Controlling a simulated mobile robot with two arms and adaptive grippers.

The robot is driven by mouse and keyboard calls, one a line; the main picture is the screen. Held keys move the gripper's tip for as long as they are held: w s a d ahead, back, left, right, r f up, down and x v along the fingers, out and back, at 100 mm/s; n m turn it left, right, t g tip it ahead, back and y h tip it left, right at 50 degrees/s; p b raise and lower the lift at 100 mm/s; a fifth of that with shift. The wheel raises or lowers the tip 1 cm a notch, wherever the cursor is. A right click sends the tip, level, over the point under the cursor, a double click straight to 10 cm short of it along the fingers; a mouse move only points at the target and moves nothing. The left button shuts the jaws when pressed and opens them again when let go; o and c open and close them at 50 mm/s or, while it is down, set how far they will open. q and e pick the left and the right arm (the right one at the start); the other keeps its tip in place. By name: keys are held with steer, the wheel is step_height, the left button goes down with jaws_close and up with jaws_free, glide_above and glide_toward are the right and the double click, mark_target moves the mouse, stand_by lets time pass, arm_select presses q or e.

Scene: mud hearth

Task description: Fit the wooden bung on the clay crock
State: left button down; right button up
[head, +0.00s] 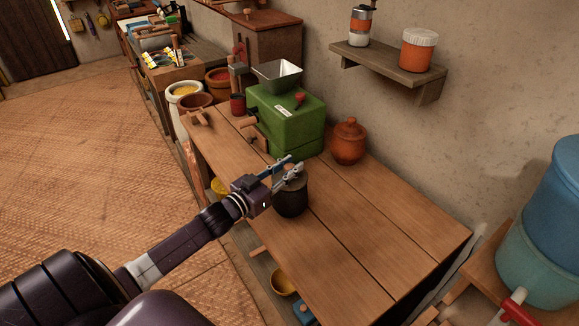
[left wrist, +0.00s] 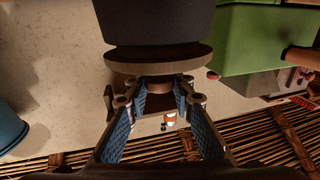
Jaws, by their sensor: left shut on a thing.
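The dark clay crock (head: 291,203) stands upright on the wooden table, near its left edge. The wooden bung (head: 292,181) is at the crock's mouth. In the left wrist view, which is upside down, the bung's pale disc (left wrist: 158,63) lies against a dark reddish band at the end of the crock (left wrist: 155,20). My left gripper (head: 287,168) is above the crock, shut on the bung's knob; its fingers also show in the left wrist view (left wrist: 160,92). I cannot tell how deep the bung sits. My right gripper is out of view.
A green mill (head: 287,120) and a lidded orange pot (head: 348,142) stand behind the crock on the table (head: 365,225). A brown bowl (head: 197,103) is at the far end. Blue containers (head: 545,230) stand at right. The table's near right part is clear.

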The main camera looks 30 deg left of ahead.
arm_select(q)
steer(key=shift+f, duration=0.45)
stand_by(0.5)
steer(key=c, duration=1.6)
jaws_free()
steer(key=shift+o, duration=0.5)
steer(key=o, duration=0.4)
steer(key=shift+r, duration=0.15)
steer(key=shift+r+p, duration=3.4)
steer(key=shift+p, duration=0.05)
steer(key=shift+f, duration=0.15)
